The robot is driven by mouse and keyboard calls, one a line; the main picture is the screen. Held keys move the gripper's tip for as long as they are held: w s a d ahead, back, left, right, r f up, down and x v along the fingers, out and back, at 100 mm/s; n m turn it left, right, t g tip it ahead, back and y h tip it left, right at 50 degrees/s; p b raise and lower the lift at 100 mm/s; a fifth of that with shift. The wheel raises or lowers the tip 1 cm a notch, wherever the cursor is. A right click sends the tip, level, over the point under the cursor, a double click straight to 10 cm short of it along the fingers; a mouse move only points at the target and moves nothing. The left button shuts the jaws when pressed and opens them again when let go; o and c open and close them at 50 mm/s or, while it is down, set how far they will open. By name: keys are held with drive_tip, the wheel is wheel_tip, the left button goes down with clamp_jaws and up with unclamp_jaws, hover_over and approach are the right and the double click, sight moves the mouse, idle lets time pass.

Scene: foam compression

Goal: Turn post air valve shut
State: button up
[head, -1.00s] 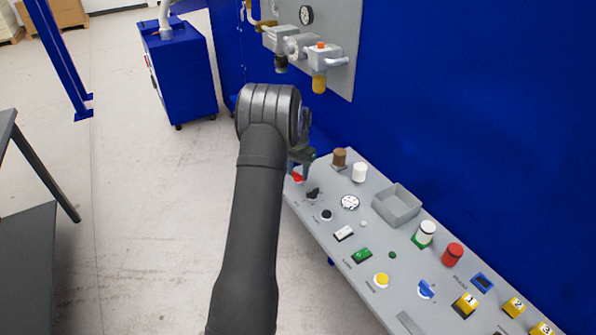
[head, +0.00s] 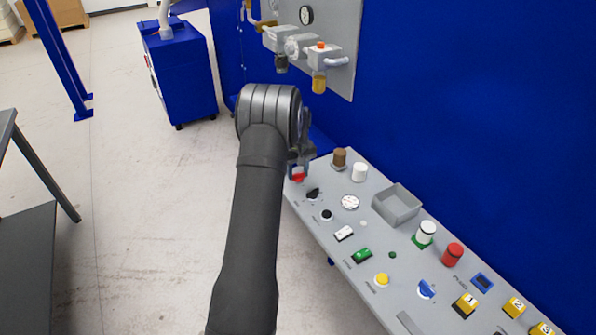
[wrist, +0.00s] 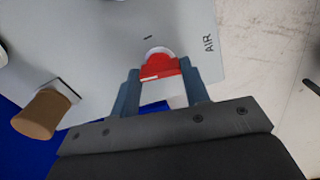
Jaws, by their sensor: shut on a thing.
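The air valve (wrist: 160,68) has a red handle on a pale round base, beside the printed word AIR in the wrist view. Its red handle also shows at the far left end of the sloping grey panel in the head view (head: 297,177). My gripper (wrist: 159,72) is shut on the handle, with one blue-grey finger at each end of it. In the head view my gripper (head: 300,164) is partly hidden behind my forearm and wrist, just above the handle.
A black knob (head: 313,193) sits close beside the valve on the grey panel (head: 322,238). A brown knob (head: 340,157) and a white knob (head: 359,172) stand behind it. A grey tray (head: 397,204) lies further right. The blue wall rises behind.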

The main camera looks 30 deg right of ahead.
drive_tip(key=shift+n, duration=0.8)
drive_tip(key=o, duration=1)
drive_tip(key=shift+r, duration=0.1)
wheel_tip(320, 180, up, 17)
drive_tip(key=shift+r, duration=0.1)
